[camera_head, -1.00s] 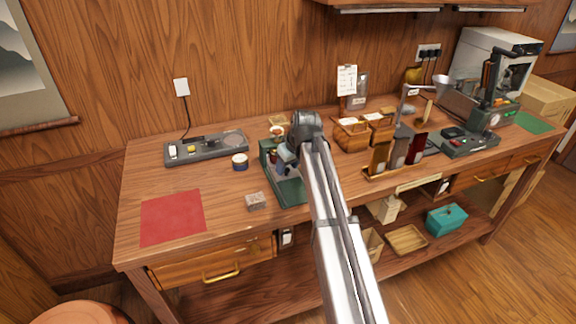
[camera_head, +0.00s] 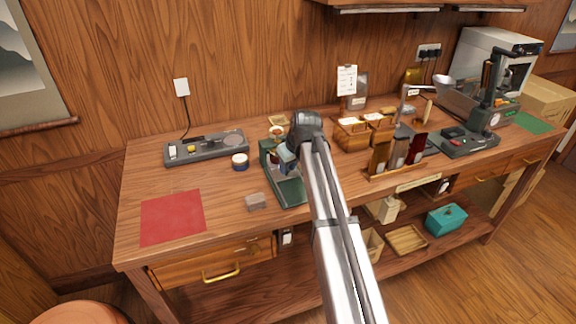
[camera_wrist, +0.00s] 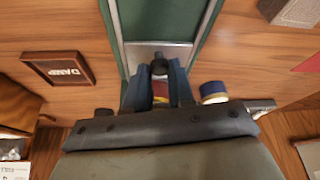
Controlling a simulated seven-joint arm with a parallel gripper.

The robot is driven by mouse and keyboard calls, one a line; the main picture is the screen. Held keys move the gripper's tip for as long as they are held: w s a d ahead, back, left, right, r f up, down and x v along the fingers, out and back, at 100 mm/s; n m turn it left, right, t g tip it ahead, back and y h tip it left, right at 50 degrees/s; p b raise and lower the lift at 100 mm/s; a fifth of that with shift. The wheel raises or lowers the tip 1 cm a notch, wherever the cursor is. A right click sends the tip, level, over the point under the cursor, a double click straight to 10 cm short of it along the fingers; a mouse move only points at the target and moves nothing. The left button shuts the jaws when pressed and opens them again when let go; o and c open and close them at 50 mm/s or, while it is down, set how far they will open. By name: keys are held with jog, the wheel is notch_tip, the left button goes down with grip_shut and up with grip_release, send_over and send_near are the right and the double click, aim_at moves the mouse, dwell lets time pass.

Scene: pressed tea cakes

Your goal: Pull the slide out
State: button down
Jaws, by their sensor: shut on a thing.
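A dark green device (camera_head: 290,192) with a long channel stands on the bench, left of my arm. In the wrist view its green rails (camera_wrist: 117,30) flank a grey metal slide plate (camera_wrist: 147,53). A small black knob (camera_wrist: 159,66) stands up at the plate. My gripper (camera_wrist: 160,75) is shut on this knob, one blue finger on each side. In the head view my gripper (camera_head: 287,158) is over the back part of the device, and the knob is hidden. Something red and yellow (camera_wrist: 160,91) shows between the fingers.
A small grey-brown block (camera_head: 256,202) and a red mat (camera_head: 172,218) lie to the left. A blue and white jar (camera_head: 240,162) stands near a grey control panel (camera_head: 206,149). Wooden boxes (camera_head: 352,137) and packet stand (camera_head: 396,170) are to the right.

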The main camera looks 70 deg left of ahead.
jog(key=d, duration=1)
jog(key=shift+d, duration=0.25)
jog(key=c, duration=1)
grip_release()
jog(key=shift+o, duration=0.2)
jog(key=v, duration=1.3)
jog(key=shift+r, duration=0.4)
jog(key=shift+d, duration=0.1)
